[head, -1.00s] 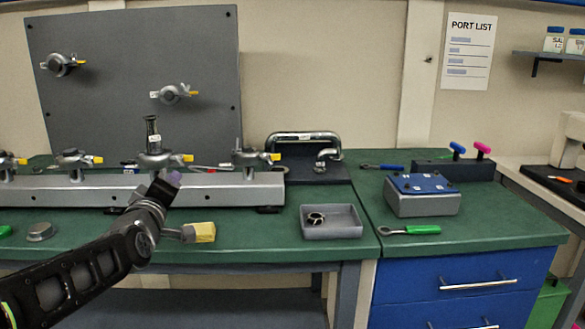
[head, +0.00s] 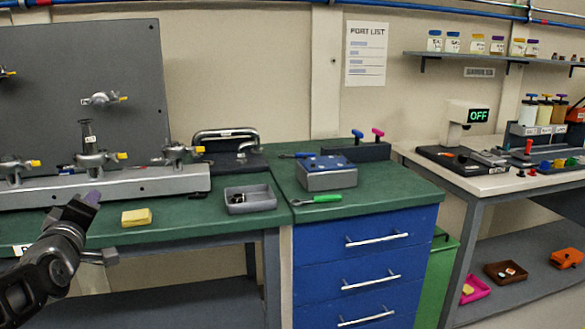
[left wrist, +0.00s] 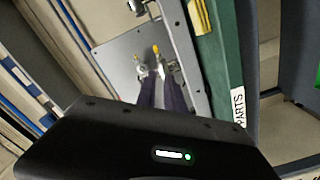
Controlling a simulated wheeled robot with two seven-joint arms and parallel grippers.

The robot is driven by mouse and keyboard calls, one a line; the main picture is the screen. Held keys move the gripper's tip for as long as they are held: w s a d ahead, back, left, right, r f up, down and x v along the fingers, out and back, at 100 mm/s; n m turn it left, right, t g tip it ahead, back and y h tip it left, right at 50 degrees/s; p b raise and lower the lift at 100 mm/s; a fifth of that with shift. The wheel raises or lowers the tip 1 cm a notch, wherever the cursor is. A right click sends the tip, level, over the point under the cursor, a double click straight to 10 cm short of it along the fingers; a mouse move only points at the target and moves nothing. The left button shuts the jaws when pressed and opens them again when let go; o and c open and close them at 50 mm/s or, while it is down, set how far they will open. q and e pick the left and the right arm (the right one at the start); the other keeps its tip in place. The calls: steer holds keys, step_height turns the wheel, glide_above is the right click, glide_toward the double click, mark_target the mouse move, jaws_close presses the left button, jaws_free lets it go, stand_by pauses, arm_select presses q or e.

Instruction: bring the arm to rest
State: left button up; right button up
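My left arm comes in from the lower left of the head view. Its gripper (head: 88,199) has dark purple fingertips and hangs above the left part of the green bench, in front of the metal rail. In the left wrist view its two fingers (left wrist: 161,92) point away with a narrow gap between them, and nothing shows held there. A yellow sponge-like block (head: 136,217) lies on the bench to the right of the gripper, apart from it. My right gripper is in neither view.
The rail (head: 140,186) carries several valves with yellow tips. A grey tray (head: 250,200) with small dark parts stands near the green bench's front edge. A blue-topped box (head: 327,178) and a green-handled tool (head: 315,199) sit farther right, above the blue drawers (head: 365,260).

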arm_select(q)
steer(key=w+d+f+m+g+h, duration=0.1)
steer(key=d+f+m+g+h, duration=0.2)
steer(key=f, duration=0.8)
steer(key=w+d+f+m+g, duration=0.1)
steer(key=w+d+f+m, duration=0.3)
steer(key=f, duration=0.8)
steer(key=s+d+f+m+g+h, duration=0.1)
steer(key=s+d+f+g+h, duration=0.15)
steer(key=d+f, duration=0.5)
steer(key=s+d+f+m+g+h, duration=0.1)
steer(key=s+d+f, duration=0.3)
steer(key=f, duration=0.6)
steer(key=s+d+f+m+g+h, duration=0.1)
steer(key=s+d+f+g, duration=0.2)
steer(key=s+d+f, duration=0.5)
steer(key=s+d+f+m+g+h, duration=0.1)
steer(key=s+d+f+m+g, duration=0.15)
steer(key=s+d+f, duration=0.6)
steer(key=s+d+f+g+h, duration=0.25)
steer(key=s+f, duration=0.35)
steer(key=s, duration=0.6)
step_height(320, 180, up, 19)
steer(key=y+p, duration=0.1)
steer(key=p, duration=1.7)
steer(key=shift+w+d+f+g, duration=0.2)
steer(key=shift+w+g, duration=0.15)
